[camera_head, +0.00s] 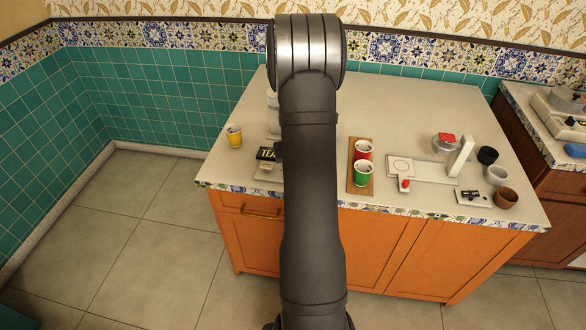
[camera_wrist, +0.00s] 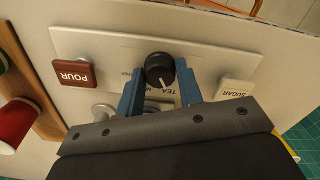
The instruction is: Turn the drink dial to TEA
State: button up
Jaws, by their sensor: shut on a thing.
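The black drink dial (camera_wrist: 160,70) sits on a white panel (camera_wrist: 110,48) in the wrist view. A short white mark on its face points toward the lower edge, near the printed word TEA, which appears upside down; the exact setting is hard to read. My gripper (camera_wrist: 162,74) has its blue fingers on either side of the dial and is shut on it. My arm hides the dial and gripper there.
A red POUR button (camera_wrist: 76,73) and a pale SUGAR button (camera_wrist: 237,91) flank the dial. A yellow cup (camera_head: 235,136) stands to the left on the counter (camera_head: 225,170). Red (camera_head: 363,151) and green (camera_head: 364,174) cups stand on a wooden tray (camera_head: 358,190) to the right.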

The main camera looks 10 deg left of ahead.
jog(key=shift+m, duration=0.6)
jog(key=o, duration=1)
jog(key=shift+r, duration=0.1)
notch_tip(320, 180, up, 17)
jog(key=shift+r, duration=0.15)
notch_tip(320, 180, down, 18)
jog(key=shift+r, duration=0.25)
dwell(0.3)
